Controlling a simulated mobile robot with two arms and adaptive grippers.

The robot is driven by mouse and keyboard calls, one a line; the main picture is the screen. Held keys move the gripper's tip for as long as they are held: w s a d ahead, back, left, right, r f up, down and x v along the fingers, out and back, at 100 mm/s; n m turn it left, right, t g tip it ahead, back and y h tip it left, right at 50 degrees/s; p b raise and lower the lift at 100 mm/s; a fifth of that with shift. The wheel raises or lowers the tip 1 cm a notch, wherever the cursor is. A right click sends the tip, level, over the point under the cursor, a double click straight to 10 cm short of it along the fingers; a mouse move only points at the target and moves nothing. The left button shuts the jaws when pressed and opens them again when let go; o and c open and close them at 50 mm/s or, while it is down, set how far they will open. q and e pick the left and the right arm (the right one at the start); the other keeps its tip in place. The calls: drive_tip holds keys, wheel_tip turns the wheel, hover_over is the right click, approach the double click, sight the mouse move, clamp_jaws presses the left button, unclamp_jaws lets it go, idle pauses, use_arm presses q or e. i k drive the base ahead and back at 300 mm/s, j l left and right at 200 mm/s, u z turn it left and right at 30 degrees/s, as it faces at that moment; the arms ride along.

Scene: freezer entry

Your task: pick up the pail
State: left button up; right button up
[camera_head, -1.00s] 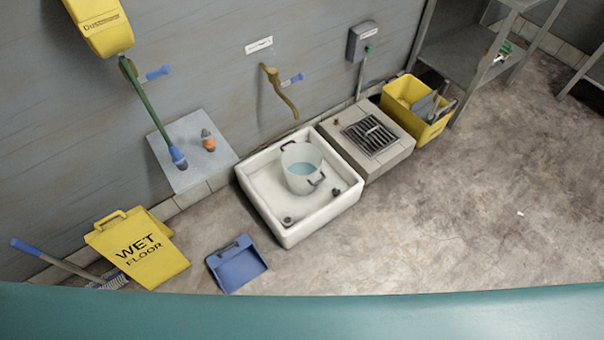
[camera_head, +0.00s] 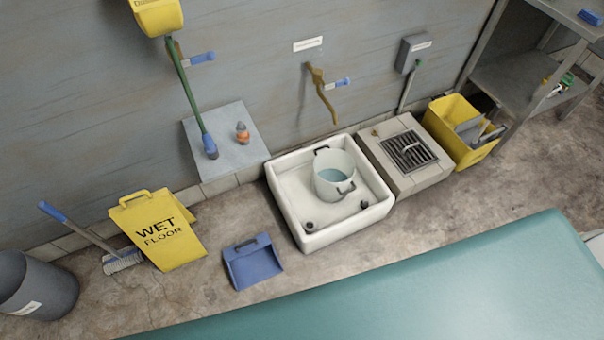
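The pail (camera_head: 334,188) is pale and translucent, with dark handles on its rim and bluish water inside. It stands upright in a white square floor basin (camera_head: 290,212) against the wall. A brass tap (camera_head: 319,88) with a blue lever is on the wall above the basin. A dark round plug or drain (camera_head: 309,226) and another small round piece lie in the basin. Neither of my grippers shows in the head view.
A yellow wet floor sign (camera_head: 158,233), blue dustpan (camera_head: 251,262), brush (camera_head: 122,261) and grey bin (camera_head: 38,287) are left of the basin. A drain block (camera_head: 404,155), yellow bucket (camera_head: 459,130) and metal shelf (camera_head: 519,80) are on the right. Floor shows before the basin.

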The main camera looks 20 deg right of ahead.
sight(334, 169)
drive_tip(key=i+l+u, duration=0.2)
drive_tip(key=l+u, duration=0.3)
drive_tip(key=l, duration=0.25)
drive_tip(key=l+u, duration=0.45)
drive_tip(key=l, duration=0.35)
